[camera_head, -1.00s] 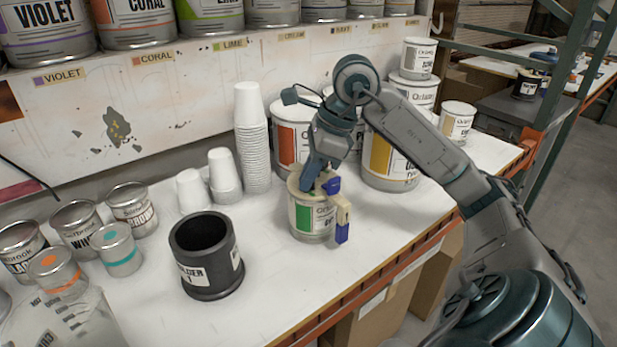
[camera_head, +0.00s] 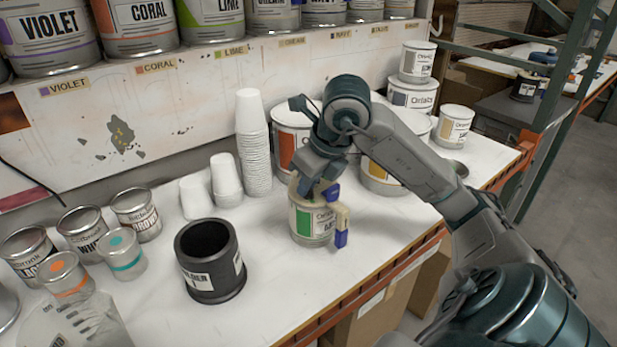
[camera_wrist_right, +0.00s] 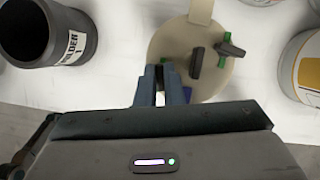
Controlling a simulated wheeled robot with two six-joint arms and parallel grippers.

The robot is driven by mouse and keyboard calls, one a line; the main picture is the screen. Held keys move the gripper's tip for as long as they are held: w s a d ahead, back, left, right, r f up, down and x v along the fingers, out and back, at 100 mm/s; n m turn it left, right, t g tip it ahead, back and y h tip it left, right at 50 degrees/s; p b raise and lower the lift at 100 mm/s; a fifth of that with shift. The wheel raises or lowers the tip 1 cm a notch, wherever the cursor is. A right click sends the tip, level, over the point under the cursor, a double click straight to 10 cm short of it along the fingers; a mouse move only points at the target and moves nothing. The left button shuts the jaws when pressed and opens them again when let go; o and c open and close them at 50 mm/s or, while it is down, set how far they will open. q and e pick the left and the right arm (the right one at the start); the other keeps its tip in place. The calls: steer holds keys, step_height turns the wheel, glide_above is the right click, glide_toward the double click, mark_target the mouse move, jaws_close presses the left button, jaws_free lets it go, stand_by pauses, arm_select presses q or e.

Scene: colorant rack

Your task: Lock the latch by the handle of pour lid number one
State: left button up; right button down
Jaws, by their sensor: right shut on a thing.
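The beige pour lid (camera_wrist_right: 208,48) sits on top of a small can with a green label (camera_head: 304,223). In the right wrist view the lid carries a dark knob and a dark-and-green lever. A beige and blue handle piece (camera_head: 342,226) hangs at the lid's right front side in the head view. My right gripper (camera_wrist_right: 160,88) is at the lid's edge, its fingers close together on the handle part there. The exact contact is mostly hidden by the fingers. My left gripper is not in view.
A black holder (camera_head: 210,280) stands left of the can. Stacked white cups (camera_head: 253,140) are behind. Larger cans, one with a yellow label (camera_head: 380,172), stand close behind and right. Small paint cans (camera_head: 83,230) are at the left. The table's front edge is near.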

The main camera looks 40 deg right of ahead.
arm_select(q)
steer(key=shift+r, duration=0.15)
arm_select(e)
steer(key=shift+m, duration=0.3)
steer(key=c, duration=1.5)
jaws_free()
steer(key=shift+c, duration=0.2)
